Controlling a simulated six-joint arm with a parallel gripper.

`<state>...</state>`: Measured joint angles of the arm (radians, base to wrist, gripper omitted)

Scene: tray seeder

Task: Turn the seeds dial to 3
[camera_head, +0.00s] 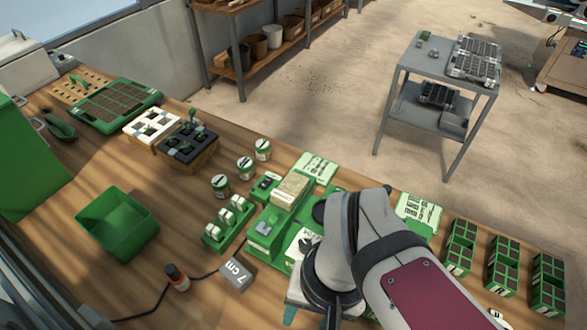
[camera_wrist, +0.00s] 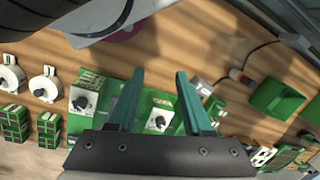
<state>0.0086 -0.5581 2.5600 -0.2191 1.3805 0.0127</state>
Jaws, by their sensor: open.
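The green seeder (camera_head: 262,240) stands on the bench, partly hidden behind my arm in the head view. In the wrist view, a black dial knob on a white plate (camera_wrist: 158,122) shows between and below the two teal fingers of my gripper (camera_wrist: 160,73). The fingers are open, and nothing is held between them. A second black knob on a white plate (camera_wrist: 84,101) is to the left, outside the fingers. I cannot read the labels or the dial settings, so I cannot tell which is the seeds dial.
Green cell blocks (camera_head: 503,262) stand at the right. Bare bench lies around the bin.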

